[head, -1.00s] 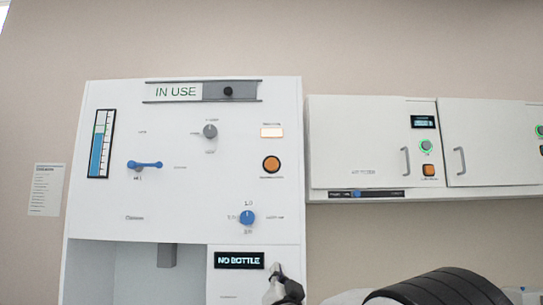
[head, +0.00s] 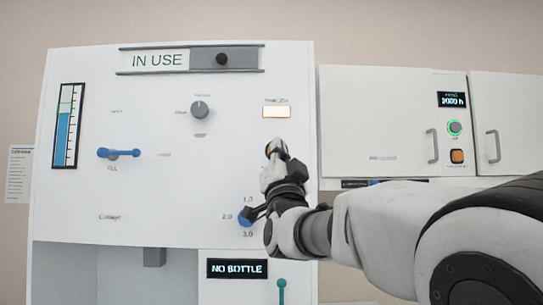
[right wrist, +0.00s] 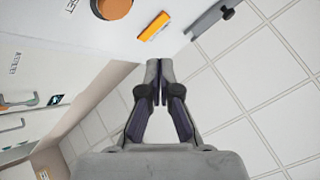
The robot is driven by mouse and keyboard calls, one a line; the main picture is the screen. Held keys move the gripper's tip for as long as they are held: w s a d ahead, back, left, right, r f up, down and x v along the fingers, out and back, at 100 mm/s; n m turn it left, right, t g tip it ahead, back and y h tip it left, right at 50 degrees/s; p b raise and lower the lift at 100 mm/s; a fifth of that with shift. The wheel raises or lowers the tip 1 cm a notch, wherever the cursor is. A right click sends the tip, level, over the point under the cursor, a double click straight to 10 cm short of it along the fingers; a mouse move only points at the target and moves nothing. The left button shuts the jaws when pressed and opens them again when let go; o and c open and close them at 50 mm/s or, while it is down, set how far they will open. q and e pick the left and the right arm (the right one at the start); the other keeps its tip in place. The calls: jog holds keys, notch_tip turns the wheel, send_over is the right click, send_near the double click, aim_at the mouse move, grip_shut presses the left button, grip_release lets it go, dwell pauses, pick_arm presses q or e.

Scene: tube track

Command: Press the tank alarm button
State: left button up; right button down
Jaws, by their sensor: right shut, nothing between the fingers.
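A white panel (head: 150,210) carries an orange round button, which shows in the right wrist view (right wrist: 113,8). In the head view my right gripper (head: 273,148) hides most or all of it, just below a lit amber lamp (head: 277,111). The lamp also shows in the right wrist view (right wrist: 153,26). My right gripper is shut and empty, its fingertips in front of the panel. In the right wrist view the fingertips (right wrist: 158,67) appear apart from the button; the exact gap is unclear. My left gripper is not in view.
The panel also has a grey knob (head: 200,110), a blue lever (head: 118,153), a blue knob (head: 246,218) behind my gripper, an "IN USE" slider (head: 221,60) and a "NO BOTTLE" display (head: 237,268). White cabinets (head: 385,125) hang at the right.

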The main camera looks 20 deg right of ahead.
pick_arm(q)
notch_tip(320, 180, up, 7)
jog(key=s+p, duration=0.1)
jog(key=p, duration=0.6)
pick_arm(e)
jog(key=w+d, duration=0.2)
jog(key=w, duration=0.4)
jog(key=shift+w+r, duration=0.3)
jog(key=shift+r, duration=0.05)
jog(key=shift+w+f, duration=0.1)
jog(key=shift+w, duration=0.1)
jog(key=shift+s, duration=0.15)
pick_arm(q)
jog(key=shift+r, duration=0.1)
pick_arm(e)
jog(key=shift+w+d, duration=0.2)
jog(key=shift+w, duration=0.3)
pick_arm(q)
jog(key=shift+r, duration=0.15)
